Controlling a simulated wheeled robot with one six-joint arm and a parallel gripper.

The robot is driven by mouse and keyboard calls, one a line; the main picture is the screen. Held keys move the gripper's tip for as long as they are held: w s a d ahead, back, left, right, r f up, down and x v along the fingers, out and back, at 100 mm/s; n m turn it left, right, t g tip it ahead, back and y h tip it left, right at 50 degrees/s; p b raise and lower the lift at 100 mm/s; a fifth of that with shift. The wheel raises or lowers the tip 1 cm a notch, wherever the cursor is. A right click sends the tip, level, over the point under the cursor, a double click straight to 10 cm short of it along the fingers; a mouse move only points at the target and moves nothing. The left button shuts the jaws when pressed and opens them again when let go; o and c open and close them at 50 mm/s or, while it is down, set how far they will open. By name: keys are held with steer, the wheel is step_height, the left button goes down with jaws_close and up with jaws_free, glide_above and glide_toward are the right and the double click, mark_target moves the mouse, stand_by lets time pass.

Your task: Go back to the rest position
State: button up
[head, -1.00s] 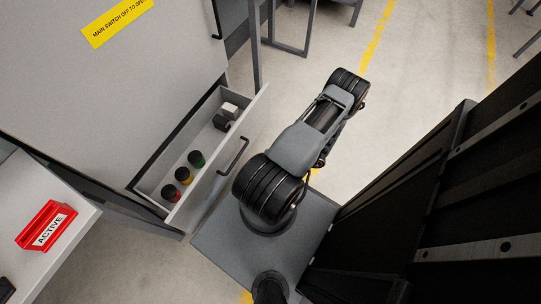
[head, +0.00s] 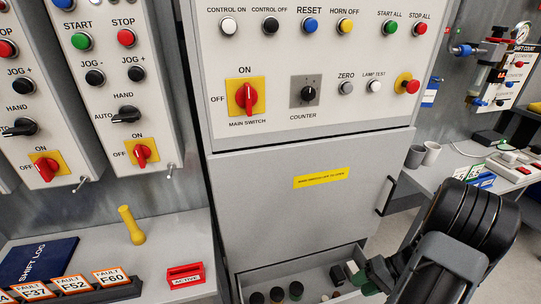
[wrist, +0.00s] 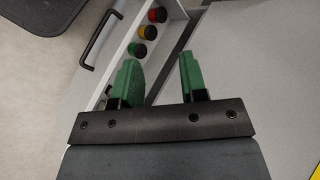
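My gripper (wrist: 160,78) shows in the wrist view with two green fingers apart and nothing between them. In the head view its green fingertips (head: 367,279) are at the lower right, by the right end of the open drawer (wrist: 113,52). The drawer is part of the grey cabinet (head: 300,212). My arm bends in from the right edge of the head view and hides part of the drawer. In the wrist view, red (wrist: 157,15), yellow (wrist: 148,32) and green (wrist: 137,48) round pieces lie in the drawer.
Above the cabinet is a switch panel (head: 310,120) with a red main switch (head: 246,97). A desk (head: 190,240) at left holds a yellow handle-like object (head: 131,226), a red ACTIVE sign (head: 185,274) and fault tags.

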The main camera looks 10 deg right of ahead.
steer(key=a+r+n+h+p, duration=0.1)
steer(key=a+r+h+p, duration=0.2)
steer(key=r, duration=0.9)
steer(key=a+r+n+t+h+p, duration=0.1)
steer(key=a+r+p, duration=0.5)
steer(key=r, duration=0.6)
steer(key=a+r+n+t+h+p, duration=0.1)
steer(key=a+r+n+h+p, duration=0.2)
steer(key=a+r+h+p, duration=0.2)
steer(key=a+r, duration=0.3)
steer(key=r, duration=0.4)
steer(key=shift+w, duration=0.3)
steer(key=shift+a, duration=0.1)
